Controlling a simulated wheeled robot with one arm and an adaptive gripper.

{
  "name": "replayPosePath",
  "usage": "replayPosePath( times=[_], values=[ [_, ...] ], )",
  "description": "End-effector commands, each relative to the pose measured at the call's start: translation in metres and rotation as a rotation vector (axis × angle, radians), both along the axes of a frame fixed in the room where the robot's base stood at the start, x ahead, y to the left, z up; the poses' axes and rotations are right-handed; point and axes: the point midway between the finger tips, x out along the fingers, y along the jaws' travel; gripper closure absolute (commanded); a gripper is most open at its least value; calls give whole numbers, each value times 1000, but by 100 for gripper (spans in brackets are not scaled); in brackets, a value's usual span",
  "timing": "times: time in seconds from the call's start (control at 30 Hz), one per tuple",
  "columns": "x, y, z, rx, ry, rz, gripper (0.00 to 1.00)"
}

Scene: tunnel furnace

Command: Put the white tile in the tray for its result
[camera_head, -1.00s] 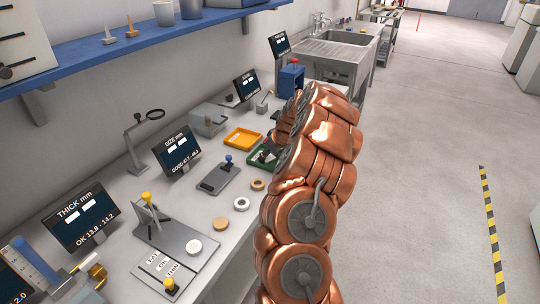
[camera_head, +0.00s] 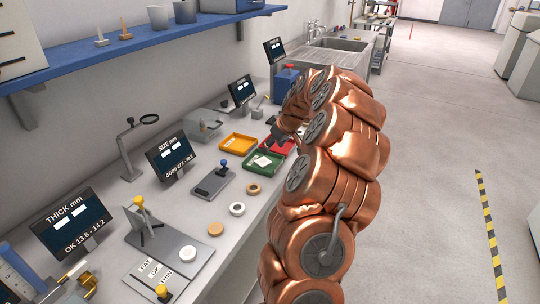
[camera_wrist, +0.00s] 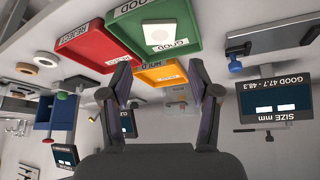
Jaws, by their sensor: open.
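The white tile (camera_wrist: 165,34) lies flat in the green tray (camera_wrist: 117,37) marked GOOD in the wrist view. It is a pale square with a round mark in its middle. In the head view the tile (camera_head: 262,161) shows as a small white patch in the green tray (camera_head: 277,167). The yellow tray (camera_wrist: 160,76) marked HOLD shows behind the fingertips. The red tray (camera_wrist: 85,40) marked REJECT is beside the green one. My arm hides part of the trays in the head view.
Several round pieces lie along the bench, including a white one (camera_head: 187,253) and a tan one (camera_head: 253,189). The SIZE screen (camera_head: 172,155) and THICK screen (camera_head: 72,225) stand toward the wall. A blue shelf (camera_head: 130,44) hangs above.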

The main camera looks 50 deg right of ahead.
Motion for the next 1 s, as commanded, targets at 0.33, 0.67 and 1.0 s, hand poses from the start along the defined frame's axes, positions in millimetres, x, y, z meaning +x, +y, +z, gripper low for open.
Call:
replayPosePath(
  times=[0.33,0.67,1.0],
  values=[
    [-14,1,24,0,1,-1,38],
    [-4,49,36,29,16,51,38],
    [-27,252,64,120,166,226,38]
  ],
)
